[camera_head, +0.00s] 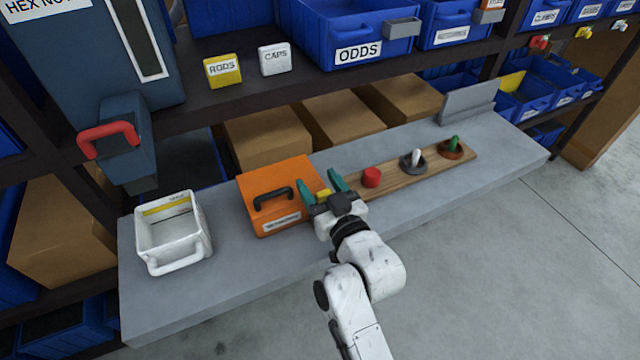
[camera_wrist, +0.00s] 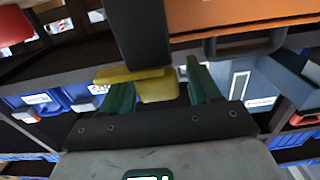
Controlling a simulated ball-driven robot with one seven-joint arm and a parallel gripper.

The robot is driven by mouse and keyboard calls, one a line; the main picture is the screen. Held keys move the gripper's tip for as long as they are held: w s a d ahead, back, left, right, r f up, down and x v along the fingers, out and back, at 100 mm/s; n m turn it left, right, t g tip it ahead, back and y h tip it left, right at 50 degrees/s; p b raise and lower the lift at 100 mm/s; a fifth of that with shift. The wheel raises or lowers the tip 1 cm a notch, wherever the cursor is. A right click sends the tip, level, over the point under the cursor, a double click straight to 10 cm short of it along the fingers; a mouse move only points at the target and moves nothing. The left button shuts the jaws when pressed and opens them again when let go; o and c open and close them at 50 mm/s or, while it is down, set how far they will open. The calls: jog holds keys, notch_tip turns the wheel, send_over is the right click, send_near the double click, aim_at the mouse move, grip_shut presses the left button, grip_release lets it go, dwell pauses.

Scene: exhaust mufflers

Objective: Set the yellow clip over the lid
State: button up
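A small yellow clip (camera_head: 323,194) shows between my gripper's teal fingers, just right of the orange box (camera_head: 258,184). The box has a black handle (camera_head: 271,196) on its top and a pale label on its front. My gripper (camera_head: 322,184) is open, its fingers spread on either side of the clip. In the wrist view the yellow clip (camera_wrist: 158,90) overlaps the left finger, and a gap shows before the right one. A black block (camera_wrist: 141,35) meets the clip there; what it belongs to is unclear. The orange box (camera_wrist: 235,14) fills the upper right.
A wooden board (camera_head: 393,178) bears a red knob (camera_head: 372,176), a grey ring with a white peg (camera_head: 413,159) and a brown ring with a green peg (camera_head: 452,147). A white bin (camera_head: 172,258) stands at the left of the grey bench (camera_head: 235,285). Shelves with blue bins rise behind.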

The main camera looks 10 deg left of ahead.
jog(key=c, duration=0.9)
jog(key=shift+c, duration=0.2)
